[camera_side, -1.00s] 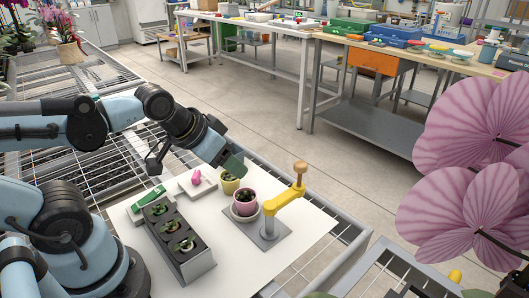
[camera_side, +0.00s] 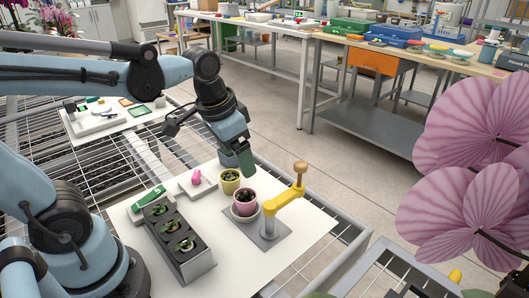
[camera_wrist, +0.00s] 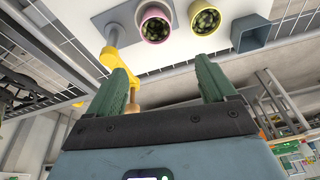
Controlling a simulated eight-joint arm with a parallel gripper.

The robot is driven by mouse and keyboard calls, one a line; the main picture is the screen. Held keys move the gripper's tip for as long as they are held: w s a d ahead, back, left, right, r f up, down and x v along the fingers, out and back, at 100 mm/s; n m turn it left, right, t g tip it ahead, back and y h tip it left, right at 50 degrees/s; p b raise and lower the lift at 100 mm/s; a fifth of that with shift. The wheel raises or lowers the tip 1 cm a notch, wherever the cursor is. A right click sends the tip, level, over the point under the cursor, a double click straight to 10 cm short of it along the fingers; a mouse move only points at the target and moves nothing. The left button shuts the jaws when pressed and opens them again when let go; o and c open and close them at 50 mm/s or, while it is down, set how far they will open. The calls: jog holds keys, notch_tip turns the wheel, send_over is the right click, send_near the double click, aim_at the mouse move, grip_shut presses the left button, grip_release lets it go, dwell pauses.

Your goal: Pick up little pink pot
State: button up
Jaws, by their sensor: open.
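In the wrist view the pink pot (camera_wrist: 153,24) shows at the top, left of the yellow pot. My gripper (camera_side: 247,170) is above and slightly behind the pink pot, pointing down and apart from it. In the wrist view its two green fingers (camera_wrist: 164,80) are spread with nothing held between them. A yellow pot (camera_side: 229,182) with a plant stands just behind the pink one.
A yellow stand (camera_side: 284,200) with a wooden knob rises right of the pink pot on a grey plate. A dark planter block (camera_side: 181,243), a green item (camera_side: 149,198) and a tray with a pink piece (camera_side: 197,182) lie left. The sheet's front right is clear.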

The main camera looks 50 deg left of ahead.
aim_at(246, 194)
jog(key=shift+w+d+f+m+g, duration=0.1)
jog(key=shift+w+f+m+g, duration=0.3)
jog(key=shift+f, duration=1.65)
jog(key=shift+w+a+f+g, duration=0.15)
jog(key=shift+f+g, duration=0.5)
jog(key=shift+f, duration=1.4)
jog(key=shift+w+d+f+m+g, duration=0.2)
jog(key=shift+w+f+g, duration=0.25)
jog(key=shift+f, duration=1.6)
jog(key=shift+s, duration=0.1)
jog(key=shift+c, duration=0.3)
jog(key=c, duration=1.1)
jog(key=shift+c, duration=0.2)
jog(key=shift+r, duration=0.1)
